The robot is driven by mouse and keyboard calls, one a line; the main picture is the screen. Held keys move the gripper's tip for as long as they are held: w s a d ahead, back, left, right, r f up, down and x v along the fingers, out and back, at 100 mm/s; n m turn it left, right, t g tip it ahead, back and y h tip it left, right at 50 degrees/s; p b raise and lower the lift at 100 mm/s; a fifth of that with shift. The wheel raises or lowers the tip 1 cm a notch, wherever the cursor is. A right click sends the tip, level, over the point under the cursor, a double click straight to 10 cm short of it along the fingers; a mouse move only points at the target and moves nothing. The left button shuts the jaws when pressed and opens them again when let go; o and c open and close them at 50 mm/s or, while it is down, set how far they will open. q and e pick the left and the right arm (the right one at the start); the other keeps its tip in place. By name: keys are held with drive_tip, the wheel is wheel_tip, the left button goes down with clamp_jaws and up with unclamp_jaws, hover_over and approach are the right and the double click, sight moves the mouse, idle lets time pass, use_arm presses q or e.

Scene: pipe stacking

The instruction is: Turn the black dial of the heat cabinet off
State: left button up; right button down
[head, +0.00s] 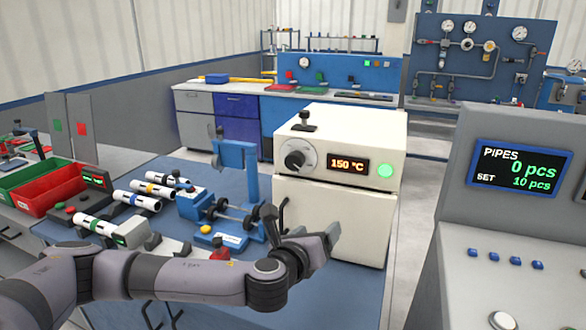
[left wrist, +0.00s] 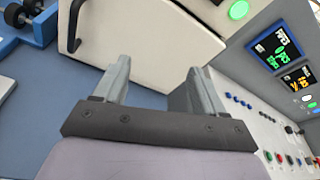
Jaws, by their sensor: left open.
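The cream heat cabinet (head: 345,222) stands on the blue bench. Its black dial (head: 295,158) is at the upper left of its front, on a pale round plate. Its display (head: 348,165) reads 150 °C and a green lamp (head: 385,171) is lit. My left gripper (head: 308,215) is open and empty in front of the cabinet door, below the dial and apart from it. In the left wrist view the open fingers (left wrist: 158,68) point toward the cream door (left wrist: 165,35); the green lamp (left wrist: 239,9) shows at the top, and the dial is out of view.
A blue fixture with rollers (head: 232,208) stands left of the cabinet, near my arm. Several white pipes (head: 137,200) lie further left, beside red and green bins (head: 50,185). A grey console (head: 510,230) with a pipe counter stands at the right.

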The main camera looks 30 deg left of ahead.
sight(292, 165)
use_arm(q)
drive_tip(key=w+a+r+m+t+y, duration=0.2)
drive_tip(key=w+a+r+m+y, duration=0.15)
drive_tip(key=a+r+m, duration=0.55)
drive_tip(key=shift+w+a+f+n+h+p, duration=0.2)
drive_tip(key=shift+w+a+n, duration=0.35)
drive_tip(key=shift+w, duration=0.65)
drive_tip(key=shift+w+a+f+n+h+p, duration=0.15)
drive_tip(key=shift+w+a+n, duration=0.25)
drive_tip(key=shift+w+a, duration=0.55)
drive_tip(key=shift+w+a+f+n+h+p, duration=0.1)
drive_tip(key=shift+w+a+f+n, duration=0.25)
drive_tip(key=shift+w, duration=1.1)
drive_tip(key=shift+r, duration=0.1)
drive_tip(key=c, duration=1)
